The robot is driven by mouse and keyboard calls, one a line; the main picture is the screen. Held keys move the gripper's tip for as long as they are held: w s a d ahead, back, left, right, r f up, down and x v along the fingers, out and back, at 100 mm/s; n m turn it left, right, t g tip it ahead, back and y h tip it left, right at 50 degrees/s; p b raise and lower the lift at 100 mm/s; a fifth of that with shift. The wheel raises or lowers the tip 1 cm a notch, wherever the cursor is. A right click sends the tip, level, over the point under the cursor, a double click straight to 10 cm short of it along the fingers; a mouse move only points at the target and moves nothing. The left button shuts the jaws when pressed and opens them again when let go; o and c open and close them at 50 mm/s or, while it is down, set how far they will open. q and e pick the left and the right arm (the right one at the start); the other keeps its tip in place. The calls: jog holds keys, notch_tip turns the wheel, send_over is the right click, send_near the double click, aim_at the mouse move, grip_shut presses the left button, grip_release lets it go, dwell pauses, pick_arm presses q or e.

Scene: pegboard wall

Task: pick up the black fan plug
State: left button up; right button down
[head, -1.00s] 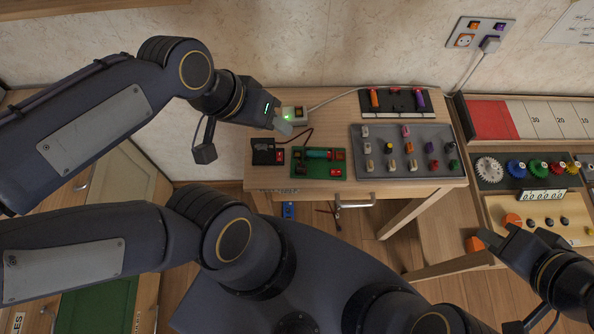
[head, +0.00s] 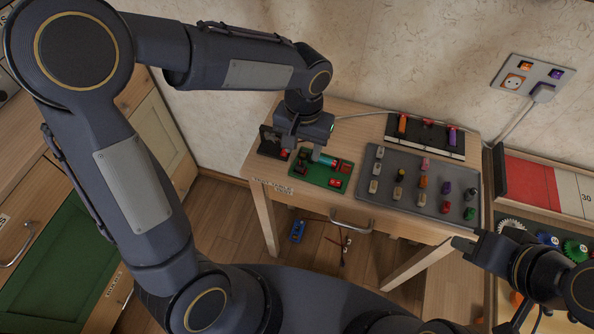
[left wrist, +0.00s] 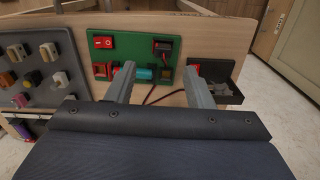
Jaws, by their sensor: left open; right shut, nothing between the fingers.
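I cannot single out the black fan plug with certainty. A small black and red part (left wrist: 163,47) with a dark wire sits on the green board (left wrist: 132,46) in the left wrist view. The board (head: 337,183) also shows in the head view, partly hidden by my left gripper. A black open box (head: 268,140) stands left of the board; in the left wrist view the box (left wrist: 228,93) holds grey pieces. My left gripper (left wrist: 159,76) is open and empty, pointing down over the board beside a teal cylinder (left wrist: 146,73).
A grey tray (head: 405,193) with several coloured plugs, one dark, lies right of the board. A black rack (head: 440,148) stands behind it. A wall socket panel (head: 530,83) has a cable plugged in. The drawer handle (head: 350,226) sticks out in front.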

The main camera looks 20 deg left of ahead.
aim_at(300, 165)
pick_arm(q)
jog(key=f, duration=0.5)
jog(key=shift+s+a+f, duration=0.1)
jog(key=shift+a+f, duration=0.1)
jog(key=shift+f, duration=0.2)
grip_shut()
